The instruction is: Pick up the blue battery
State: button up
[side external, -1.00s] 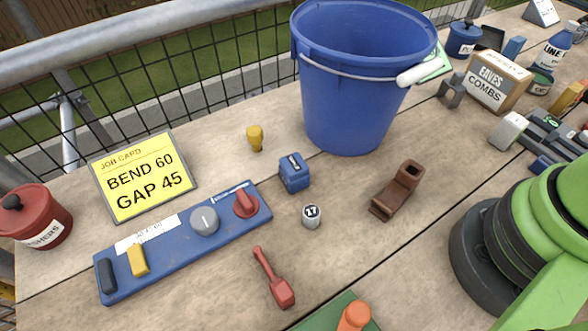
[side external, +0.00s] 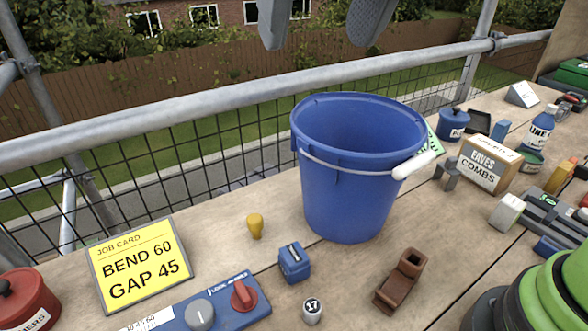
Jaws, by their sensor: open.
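The blue battery (side external: 294,262) appears to be the small blue block with a dark label on the wooden planks, in front of the blue bucket and slightly left of it. It stands upright and clear of the things around it. My gripper (side external: 318,45) shows only as two grey fingers at the top edge of the side external view. They are spread apart with nothing between them, high above the bench. The rest of my gripper is cut off by the frame.
A large blue bucket (side external: 352,190) stands behind the battery. A scaffold rail (side external: 200,103) runs behind.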

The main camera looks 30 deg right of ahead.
jog(key=a+n, duration=0.1)
send_near(296, 257)
notch_tip(296, 257, down, 2)
jog(key=x, duration=1)
jog(key=shift+w+d, duration=0.1)
jog(key=shift+w, duration=0.3)
jog(key=c, duration=1.1)
jog(key=shift+c, duration=0.2)
